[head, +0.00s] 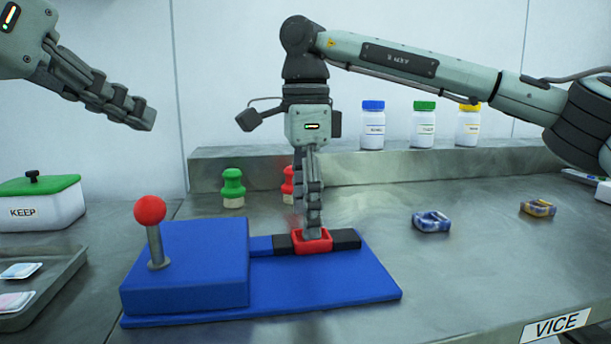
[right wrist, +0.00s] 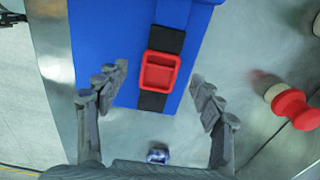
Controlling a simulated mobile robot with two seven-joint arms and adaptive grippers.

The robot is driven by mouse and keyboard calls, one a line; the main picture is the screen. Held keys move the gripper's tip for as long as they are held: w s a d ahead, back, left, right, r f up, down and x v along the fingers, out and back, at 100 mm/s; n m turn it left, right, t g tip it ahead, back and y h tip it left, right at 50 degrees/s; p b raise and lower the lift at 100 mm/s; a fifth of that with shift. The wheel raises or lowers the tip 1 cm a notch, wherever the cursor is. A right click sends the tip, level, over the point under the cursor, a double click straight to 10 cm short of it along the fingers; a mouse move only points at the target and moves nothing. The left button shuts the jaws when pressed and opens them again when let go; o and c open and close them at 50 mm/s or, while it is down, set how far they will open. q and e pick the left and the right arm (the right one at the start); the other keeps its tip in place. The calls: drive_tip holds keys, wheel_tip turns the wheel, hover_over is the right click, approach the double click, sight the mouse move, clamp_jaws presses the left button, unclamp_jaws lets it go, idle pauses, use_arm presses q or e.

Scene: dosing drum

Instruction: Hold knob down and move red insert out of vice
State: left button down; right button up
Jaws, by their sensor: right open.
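The red insert (head: 312,246) is a small open square frame, set between the dark jaws of the blue vice (head: 340,282). The wrist view shows the red insert (right wrist: 160,73) with a dark jaw on either side. The knob (head: 150,210) is a red ball on a grey stem standing up from the vice's blue block. My right gripper (head: 312,232) points down at the insert; in the wrist view its fingers (right wrist: 158,82) are spread either side of it with visible gaps. My left gripper (head: 142,115) hangs in the air above and left of the knob, touching nothing.
A blue insert (head: 431,222) and a yellowish one (head: 538,208) lie on the metal bench at right. Green (head: 233,188) and red (head: 288,186) knobbed pieces stand behind the vice. A KEEP box (head: 40,205) and grey tray (head: 40,288) are at left. Bottles line the back ledge.

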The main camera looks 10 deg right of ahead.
drive_tip(key=shift+f, duration=1.4)
drive_tip(key=c, duration=1.2)
drive_tip(key=shift+c, duration=0.2)
